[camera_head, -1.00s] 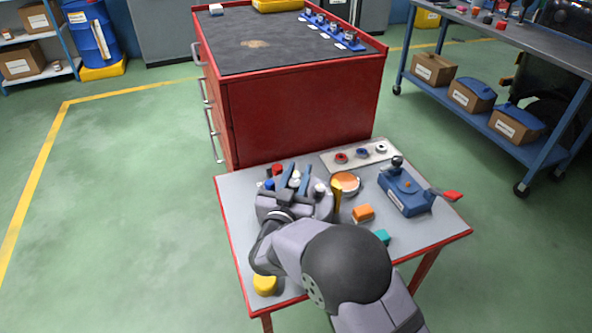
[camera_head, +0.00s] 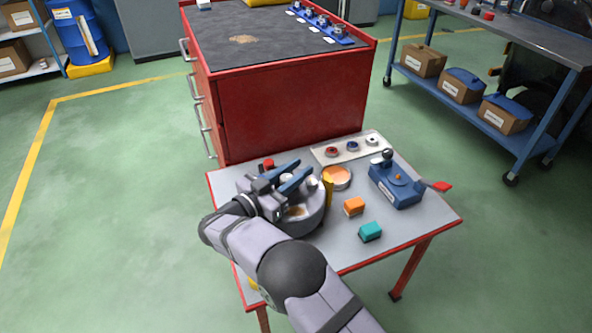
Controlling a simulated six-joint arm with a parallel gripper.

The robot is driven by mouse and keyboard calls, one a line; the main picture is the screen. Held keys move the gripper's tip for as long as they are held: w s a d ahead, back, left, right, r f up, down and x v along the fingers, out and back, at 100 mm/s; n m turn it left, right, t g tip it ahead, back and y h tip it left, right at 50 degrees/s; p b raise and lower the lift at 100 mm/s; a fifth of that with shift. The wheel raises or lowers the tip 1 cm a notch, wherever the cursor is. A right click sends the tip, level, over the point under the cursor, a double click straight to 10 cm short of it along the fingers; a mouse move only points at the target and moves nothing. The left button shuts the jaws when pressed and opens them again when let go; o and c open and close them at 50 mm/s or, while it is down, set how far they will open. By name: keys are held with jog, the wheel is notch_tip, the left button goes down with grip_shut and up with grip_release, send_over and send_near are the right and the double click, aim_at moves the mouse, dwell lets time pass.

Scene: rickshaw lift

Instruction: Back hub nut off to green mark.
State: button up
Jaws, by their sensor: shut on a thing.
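The grey round hub (camera_head: 312,219) stands at the left of the small red-edged table (camera_head: 338,245). A red knob (camera_head: 268,165) and a white knob (camera_head: 312,183) show around its top. My gripper (camera_head: 299,174) is over the hub, its two blue fingers slanting up to the right. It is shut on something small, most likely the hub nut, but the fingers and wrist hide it. I cannot make out a green mark on the hub.
An orange-topped round dish (camera_head: 339,177), an orange block (camera_head: 354,206), a teal block (camera_head: 370,231) and a blue device with a red lever (camera_head: 400,190) stand to the right. A pale strip with rings (camera_head: 352,147) lies behind. The red cabinet (camera_head: 290,110) stands close beyond the table.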

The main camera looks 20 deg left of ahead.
aim_at(281, 181)
dwell(0.3)
jog(key=o, duration=1)
jog(key=shift+o, duration=0.2)
jog(key=shift+v, duration=3.7)
jog(key=shift+r+p, duration=0.1)
jog(key=shift+p, duration=0.25)
